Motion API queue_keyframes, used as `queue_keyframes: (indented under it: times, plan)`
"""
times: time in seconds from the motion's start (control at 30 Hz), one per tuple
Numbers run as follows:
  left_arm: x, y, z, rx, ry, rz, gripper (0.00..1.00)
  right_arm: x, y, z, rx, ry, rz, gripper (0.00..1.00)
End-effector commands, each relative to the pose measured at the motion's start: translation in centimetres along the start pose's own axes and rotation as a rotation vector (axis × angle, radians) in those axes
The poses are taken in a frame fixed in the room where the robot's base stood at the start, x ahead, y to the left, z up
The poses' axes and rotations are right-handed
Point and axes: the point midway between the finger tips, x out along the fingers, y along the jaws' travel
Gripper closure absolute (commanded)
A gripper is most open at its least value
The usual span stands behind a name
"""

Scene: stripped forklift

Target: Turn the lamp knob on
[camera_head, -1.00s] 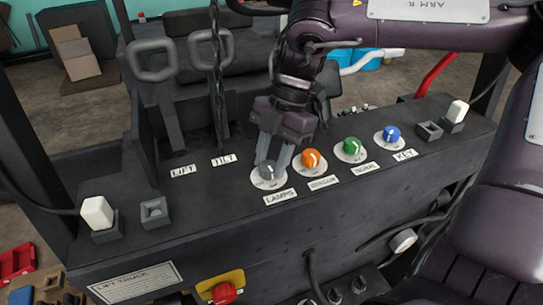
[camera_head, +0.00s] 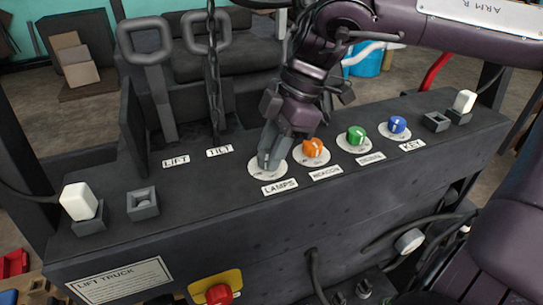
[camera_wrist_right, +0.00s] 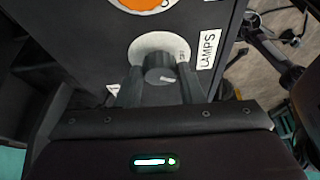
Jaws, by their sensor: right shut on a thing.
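The grey lamp knob (camera_wrist_right: 160,72) sits on a white round dial plate (camera_head: 267,171) above the LAMPS label (camera_head: 280,187) on the dark panel. My right gripper (camera_head: 273,150) comes down from above, with its fingers around the knob. In the right wrist view, the gripper (camera_wrist_right: 160,90) has one finger on each side of the knob and is shut on it. In the head view the fingers hide most of the knob. A pale mark shows on the knob in the wrist view. My left gripper is not in view.
Orange (camera_head: 312,148), green (camera_head: 356,135) and blue (camera_head: 398,125) knobs stand in a row to the right. LIFT and TILT levers (camera_head: 147,60) rise at the left. A white switch (camera_head: 79,201) and a red button (camera_head: 219,294) are on the panel's left and front.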

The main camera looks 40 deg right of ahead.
Motion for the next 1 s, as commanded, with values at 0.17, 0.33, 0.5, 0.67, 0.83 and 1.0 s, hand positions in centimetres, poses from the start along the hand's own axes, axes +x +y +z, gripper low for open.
queue_keyframes:
  times: [0.17,0.33,0.5,0.67,0.83,1.0]
  plan:
    - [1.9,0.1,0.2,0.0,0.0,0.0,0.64,0.3,-0.1,0.1,0.149,0.0,0.066,0.89]
    - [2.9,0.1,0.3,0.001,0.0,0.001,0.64,0.3,-0.3,0.1,0.278,0.0,0.118,0.89]
    - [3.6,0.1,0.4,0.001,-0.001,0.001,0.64,0.2,-0.3,0.0,0.38,-0.001,0.16,0.89]
    - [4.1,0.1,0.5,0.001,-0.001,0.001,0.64,0.1,-0.4,-0.1,0.446,-0.001,0.186,0.89]
    - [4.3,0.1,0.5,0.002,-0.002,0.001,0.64,0.1,-0.4,-0.1,0.485,-0.001,0.202,0.89]
    - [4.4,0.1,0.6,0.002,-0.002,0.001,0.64,0.0,-0.4,-0.1,0.501,-0.001,0.208,0.89]
